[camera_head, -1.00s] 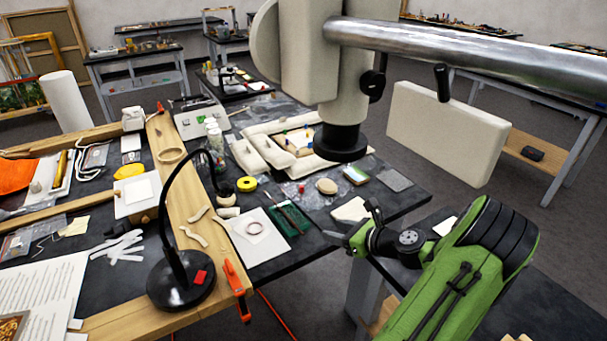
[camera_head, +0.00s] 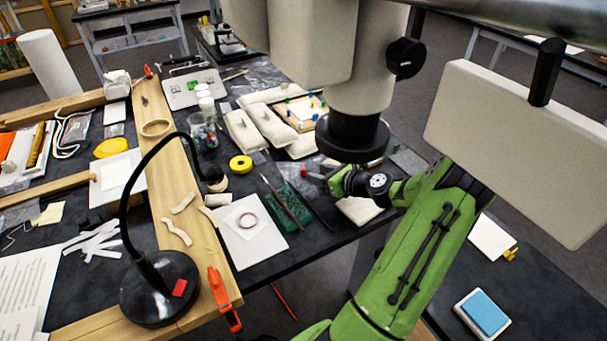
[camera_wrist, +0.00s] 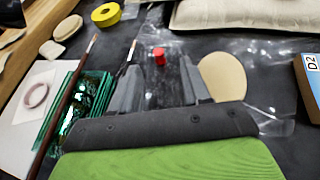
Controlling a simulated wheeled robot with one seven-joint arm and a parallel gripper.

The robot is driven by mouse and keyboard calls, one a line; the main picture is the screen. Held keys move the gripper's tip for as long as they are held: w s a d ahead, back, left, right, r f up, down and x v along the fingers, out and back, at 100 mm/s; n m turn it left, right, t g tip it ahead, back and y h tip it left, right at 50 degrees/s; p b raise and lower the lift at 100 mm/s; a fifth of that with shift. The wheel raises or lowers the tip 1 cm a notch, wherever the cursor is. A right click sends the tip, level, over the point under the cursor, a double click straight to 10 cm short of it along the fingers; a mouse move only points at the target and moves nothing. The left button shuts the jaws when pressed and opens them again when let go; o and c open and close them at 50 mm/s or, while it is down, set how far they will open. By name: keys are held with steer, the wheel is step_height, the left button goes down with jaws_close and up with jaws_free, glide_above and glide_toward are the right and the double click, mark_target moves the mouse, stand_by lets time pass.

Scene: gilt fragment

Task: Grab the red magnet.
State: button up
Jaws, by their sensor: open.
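The red magnet (camera_wrist: 159,56) appears as a small red cylinder standing on the dark table in the wrist view. In the head view it is a small red spot (camera_head: 304,171). My gripper (camera_wrist: 160,80) is open, its two grey fingers apart with nothing between them. The magnet shows just beyond the fingertips, between their lines. In the head view my gripper (camera_head: 326,174) is low over the table, just right of the magnet, and its fingers are partly hidden.
A green glassy block (camera_wrist: 88,105) with a brush across it lies left of my fingers. A tan oval pad (camera_wrist: 222,77) lies close right. A yellow tape roll (camera_head: 240,165) and a black lamp (camera_head: 160,285) stand farther left. Clear plastic film lies around the magnet.

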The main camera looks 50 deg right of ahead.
mark_target(305, 170)
steer(key=b+x, duration=0.1)
steer(key=x, duration=0.5)
steer(key=shift+a+b, duration=0.1)
steer(key=shift+b, duration=0.2)
steer(key=shift+s+r, duration=0.1)
jaws_close()
